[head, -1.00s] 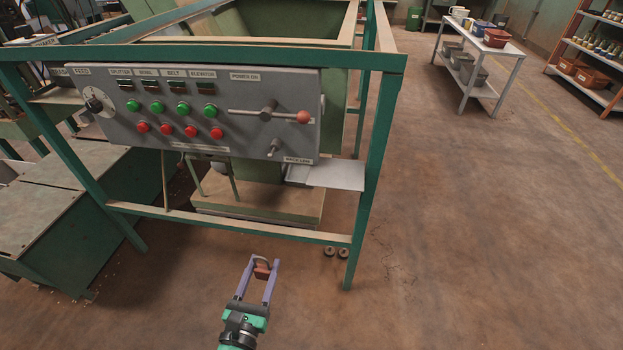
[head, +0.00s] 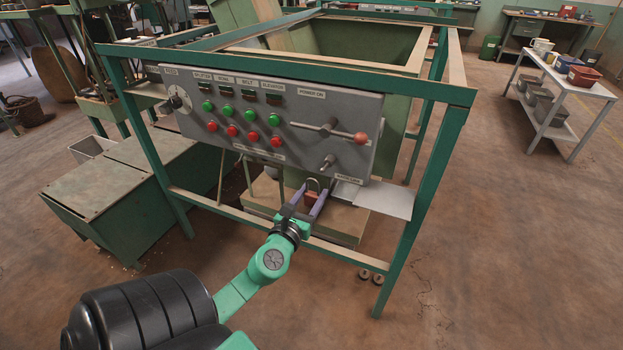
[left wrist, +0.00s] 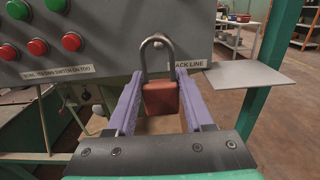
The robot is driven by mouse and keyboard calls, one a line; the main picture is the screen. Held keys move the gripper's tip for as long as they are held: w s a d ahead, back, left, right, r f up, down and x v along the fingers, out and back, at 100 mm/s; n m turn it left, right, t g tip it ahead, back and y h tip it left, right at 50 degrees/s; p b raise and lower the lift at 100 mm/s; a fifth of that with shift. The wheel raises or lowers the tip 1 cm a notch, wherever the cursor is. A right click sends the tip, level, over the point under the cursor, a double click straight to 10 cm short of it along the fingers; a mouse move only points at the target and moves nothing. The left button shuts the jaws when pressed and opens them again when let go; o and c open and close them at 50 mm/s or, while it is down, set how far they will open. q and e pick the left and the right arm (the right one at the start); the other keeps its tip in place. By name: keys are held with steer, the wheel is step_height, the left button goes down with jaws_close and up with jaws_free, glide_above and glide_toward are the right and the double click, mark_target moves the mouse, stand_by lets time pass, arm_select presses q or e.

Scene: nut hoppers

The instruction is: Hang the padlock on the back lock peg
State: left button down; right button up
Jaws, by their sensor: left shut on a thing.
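My left gripper (head: 306,197) is shut on the padlock (head: 311,198), which has a reddish-brown body and a grey metal shackle. In the left wrist view the padlock (left wrist: 160,97) sits upright between the purple fingers, shackle up, in front of the panel's lower edge. The back lock peg (head: 327,162) sticks out low on the right of the grey control panel (head: 290,108), above a label. In the head view the padlock is below and slightly left of this peg. My right gripper is out of view.
A power lever with a red knob (head: 361,139) juts out above the peg. A pale shelf plate (head: 385,200) lies right of the panel's lower corner. The green frame post (head: 424,215) and lower rail (head: 335,250) border the space.

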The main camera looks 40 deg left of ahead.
arm_select(q)
steer(key=shift+x, duration=1.65)
steer(key=shift+w+a+f+b, duration=0.15)
steer(key=shift+w+a+f, duration=0.15)
steer(key=shift+w, duration=0.6)
steer(key=shift+w+a+f+b, duration=0.15)
steer(key=shift+w+a+f, duration=0.15)
steer(key=shift+w, duration=0.55)
steer(key=shift+w+a+f+b, duration=0.2)
steer(key=shift+w+a, duration=0.1)
steer(key=shift+w, duration=0.6)
steer(key=shift+c, duration=1)
jaws_free()
